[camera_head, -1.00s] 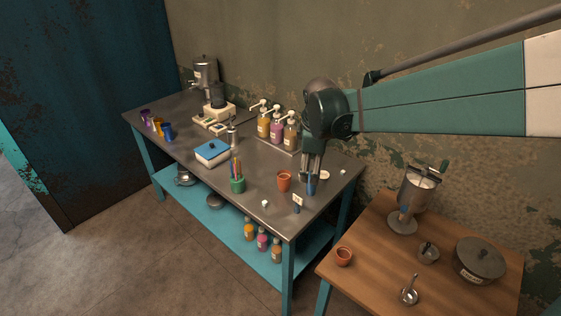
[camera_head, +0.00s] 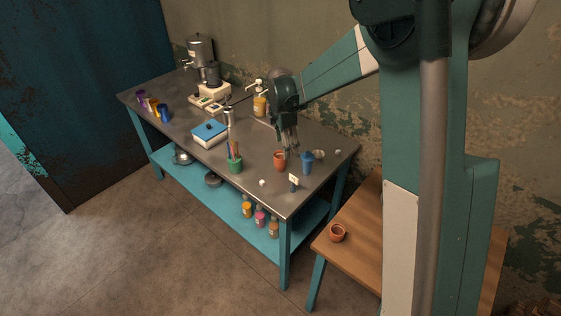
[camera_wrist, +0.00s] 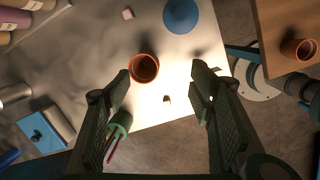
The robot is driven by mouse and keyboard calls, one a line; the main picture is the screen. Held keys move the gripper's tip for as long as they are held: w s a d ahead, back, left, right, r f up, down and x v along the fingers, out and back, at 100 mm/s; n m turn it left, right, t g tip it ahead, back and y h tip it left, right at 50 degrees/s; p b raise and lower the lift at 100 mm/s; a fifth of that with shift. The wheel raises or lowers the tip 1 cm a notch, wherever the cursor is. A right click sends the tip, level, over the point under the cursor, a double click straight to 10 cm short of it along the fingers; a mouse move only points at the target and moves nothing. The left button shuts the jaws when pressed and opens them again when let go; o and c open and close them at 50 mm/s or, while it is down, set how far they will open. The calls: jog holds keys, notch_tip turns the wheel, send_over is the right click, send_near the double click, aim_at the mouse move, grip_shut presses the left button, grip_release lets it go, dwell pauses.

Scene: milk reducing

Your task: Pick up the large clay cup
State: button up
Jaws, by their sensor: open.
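A terracotta clay cup (camera_head: 279,161) stands upright on the metal table near its right end. In the wrist view this cup (camera_wrist: 145,69) shows its open rim between my finger tips, nearer the left finger and beyond the tips. A second, lower-looking clay cup (camera_head: 337,232) stands on the wooden table; it also shows at the upper right of the wrist view (camera_wrist: 298,49). My gripper (camera_head: 290,150) is open and empty, just above and beside the metal-table cup, pointing down. I cannot tell whether it touches the cup.
A blue object (camera_head: 306,163) stands close right of the cup. A small card (camera_head: 293,181) stands in front, a white cube (camera_head: 262,182) at front left. A green holder with sticks (camera_head: 235,163) and a blue-lidded box (camera_head: 209,134) are further left.

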aim_at(280, 160)
jog(key=w+a+f+n+p, duration=0.1)
jog(key=w+a+f+n, duration=0.1)
jog(key=f, duration=0.3)
jog(key=shift+w+a+n+g, duration=0.2)
jog(key=shift+w+n+g, duration=0.1)
jog(key=shift+w, duration=0.5)
jog(key=shift+f, duration=0.1)
jog(key=shift+d+f, duration=0.15)
jog(key=shift+f, duration=1.1)
jog(key=shift+w+d+f, duration=0.1)
jog(key=shift+d+f, duration=0.1)
jog(key=shift+f, duration=1.1)
jog(key=shift+w+d+f, duration=0.1)
jog(key=shift+d+f, duration=0.05)
jog(key=shift+f, duration=1.1)
jog(key=shift+c, duration=0.5)
jog(key=c, duration=1)
